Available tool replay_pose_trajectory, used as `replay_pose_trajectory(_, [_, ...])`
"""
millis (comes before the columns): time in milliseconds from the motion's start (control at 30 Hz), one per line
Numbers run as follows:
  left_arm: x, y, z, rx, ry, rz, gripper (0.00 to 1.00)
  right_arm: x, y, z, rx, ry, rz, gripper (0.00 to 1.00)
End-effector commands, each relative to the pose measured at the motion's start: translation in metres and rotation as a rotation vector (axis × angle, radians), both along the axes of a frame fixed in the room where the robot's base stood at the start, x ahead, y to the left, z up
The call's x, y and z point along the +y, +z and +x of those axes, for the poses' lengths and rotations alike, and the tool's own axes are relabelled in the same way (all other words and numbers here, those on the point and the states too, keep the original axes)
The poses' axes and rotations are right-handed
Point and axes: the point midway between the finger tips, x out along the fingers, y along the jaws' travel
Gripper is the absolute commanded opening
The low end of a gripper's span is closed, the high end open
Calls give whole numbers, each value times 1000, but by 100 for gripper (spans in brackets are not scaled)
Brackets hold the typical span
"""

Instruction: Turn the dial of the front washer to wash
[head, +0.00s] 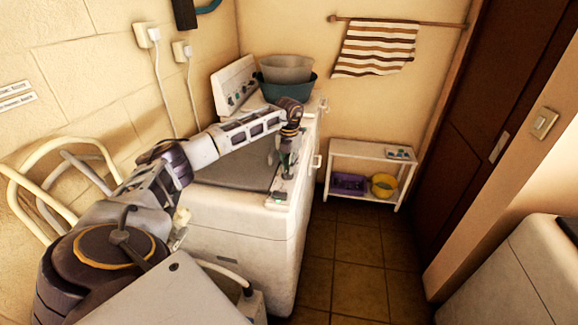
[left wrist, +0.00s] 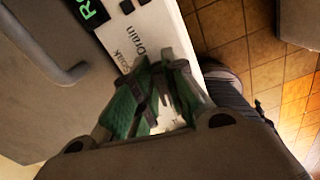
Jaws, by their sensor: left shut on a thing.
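The front washer (head: 240,238) is white with a grey lid (head: 238,170) and a narrow control strip along its right edge. My left gripper (head: 287,170) reaches down onto this strip. In the left wrist view, its green-padded fingers (left wrist: 160,92) are closed together over the white panel (left wrist: 150,28), where the words "Soak" and "Drain" show. The gripper is shut on the dial, which the fingers almost wholly hide. I cannot read which setting the dial points to. My right gripper is in neither view.
Behind stands another white machine with a raised control panel (head: 235,88), a grey bowl (head: 287,68) and a teal basin (head: 275,91). A white shelf (head: 366,151) holds a purple basket (head: 349,184) and a yellow bucket (head: 384,185). The tiled floor (head: 350,260) right of the washer is clear.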

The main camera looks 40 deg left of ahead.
Motion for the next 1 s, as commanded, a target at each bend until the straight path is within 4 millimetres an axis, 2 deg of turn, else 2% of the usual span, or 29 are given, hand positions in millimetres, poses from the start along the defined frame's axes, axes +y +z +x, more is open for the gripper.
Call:
replay_pose_trajectory(33, [1,1,1,-3,3,0,15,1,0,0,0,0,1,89])
replay_pose_trajectory(200, [1,1,0,-2,2,1,35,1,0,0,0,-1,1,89])
replay_pose_trajectory(667, [0,5,1,-2,0,1,35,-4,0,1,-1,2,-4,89])
replay_pose_trajectory(867, [0,21,1,-4,0,0,35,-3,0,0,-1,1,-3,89])
replay_pose_trajectory(1000, [0,40,1,-4,0,0,35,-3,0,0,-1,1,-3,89])
